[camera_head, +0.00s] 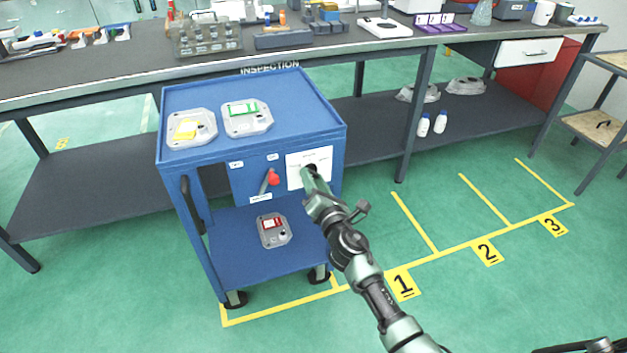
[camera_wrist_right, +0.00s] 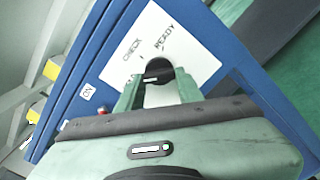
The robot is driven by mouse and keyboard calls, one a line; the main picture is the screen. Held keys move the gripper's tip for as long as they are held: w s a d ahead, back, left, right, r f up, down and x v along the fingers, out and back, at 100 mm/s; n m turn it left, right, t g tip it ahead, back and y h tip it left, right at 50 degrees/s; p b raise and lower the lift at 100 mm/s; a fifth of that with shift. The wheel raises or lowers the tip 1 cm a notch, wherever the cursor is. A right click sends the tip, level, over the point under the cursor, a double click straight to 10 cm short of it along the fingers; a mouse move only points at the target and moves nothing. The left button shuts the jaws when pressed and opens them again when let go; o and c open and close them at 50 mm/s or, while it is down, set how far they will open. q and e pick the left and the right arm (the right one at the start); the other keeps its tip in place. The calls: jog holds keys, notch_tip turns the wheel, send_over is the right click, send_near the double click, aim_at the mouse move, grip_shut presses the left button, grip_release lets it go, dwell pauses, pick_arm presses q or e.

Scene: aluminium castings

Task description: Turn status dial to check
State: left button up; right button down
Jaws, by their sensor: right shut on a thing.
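The status dial (camera_wrist_right: 158,67) is a dark round knob on a white plate (camera_wrist_right: 185,35) marked CHECK and READY. In the head view the white plate (camera_head: 297,178) is on the blue cart's front panel, at its right end, and the dial (camera_head: 311,167) is partly hidden by my gripper. My right gripper (camera_head: 313,179) reaches up to the dial; in the wrist view its two green fingers (camera_wrist_right: 158,84) are on either side of the dial and shut on it. I cannot tell which mark the dial points to.
A red-handled lever (camera_head: 272,178) is left of the plate. Castings with a yellow tag (camera_head: 205,131) and a green tag (camera_head: 259,120) lie on the blue cart (camera_head: 292,91); a red-tagged casting (camera_head: 283,239) is on its lower shelf. A workbench (camera_head: 130,65) stands behind.

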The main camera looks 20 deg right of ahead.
pick_arm(q)
jog(key=shift+s, duration=0.2)
pick_arm(e)
jog(key=m, duration=0.9)
jog(key=shift+a+r, duration=0.1)
jog(key=shift+r, duration=0.05)
pick_arm(q)
jog(key=shift+w, duration=0.25)
pick_arm(e)
jog(key=shift+m, duration=0.3)
jog(key=c, duration=0.9)
grip_release()
jog(key=shift+s, duration=0.1)
